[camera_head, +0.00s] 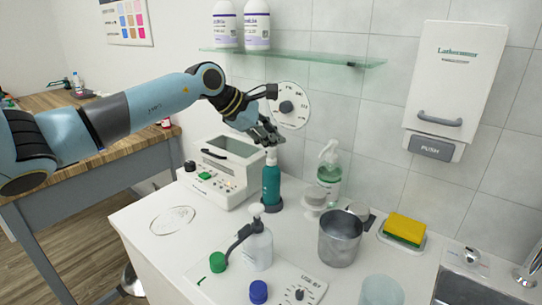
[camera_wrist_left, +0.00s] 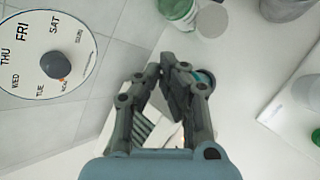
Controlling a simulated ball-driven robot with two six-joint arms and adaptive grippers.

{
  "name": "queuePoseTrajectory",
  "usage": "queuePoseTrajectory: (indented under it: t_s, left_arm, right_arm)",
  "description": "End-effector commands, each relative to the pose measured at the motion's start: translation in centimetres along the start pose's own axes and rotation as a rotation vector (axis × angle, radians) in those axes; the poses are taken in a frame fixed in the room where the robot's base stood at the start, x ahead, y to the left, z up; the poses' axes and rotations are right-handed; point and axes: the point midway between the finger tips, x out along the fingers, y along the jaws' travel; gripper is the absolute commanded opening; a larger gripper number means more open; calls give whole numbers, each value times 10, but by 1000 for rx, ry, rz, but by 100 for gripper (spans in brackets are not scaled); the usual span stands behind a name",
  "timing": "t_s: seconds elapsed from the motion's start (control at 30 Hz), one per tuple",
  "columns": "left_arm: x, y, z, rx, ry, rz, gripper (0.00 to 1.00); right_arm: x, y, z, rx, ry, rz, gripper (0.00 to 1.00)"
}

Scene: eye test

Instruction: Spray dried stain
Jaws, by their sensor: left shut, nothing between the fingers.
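A dried stain shows as a thin, roughly oval brownish outline (camera_head: 173,220) on the white counter at the left. A teal bottle with a pale top (camera_head: 271,184) stands upright on a dark round base. A clear bottle with green contents and a white trigger-like head (camera_head: 329,172) stands to its right by the wall. My left gripper (camera_head: 272,139) is shut and empty, just above the teal bottle's top. In the left wrist view the closed fingers (camera_wrist_left: 166,66) partly hide the teal bottle (camera_wrist_left: 207,76). My right gripper is not in view.
A metal cup (camera_head: 342,240) and a yellow-green sponge (camera_head: 404,229) are at the right. A white device (camera_head: 222,175) stands behind; a glass shelf (camera_head: 300,57) hangs above.

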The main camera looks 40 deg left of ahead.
Motion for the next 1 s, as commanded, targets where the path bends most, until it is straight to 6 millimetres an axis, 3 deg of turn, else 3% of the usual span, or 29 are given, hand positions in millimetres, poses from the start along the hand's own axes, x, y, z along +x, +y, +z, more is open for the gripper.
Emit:
queuePoseTrajectory:
  t_s: [1.0]
  left_arm:
    - [5,-3,-4,0,0,0,0]
  right_arm:
    - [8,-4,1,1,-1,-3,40]
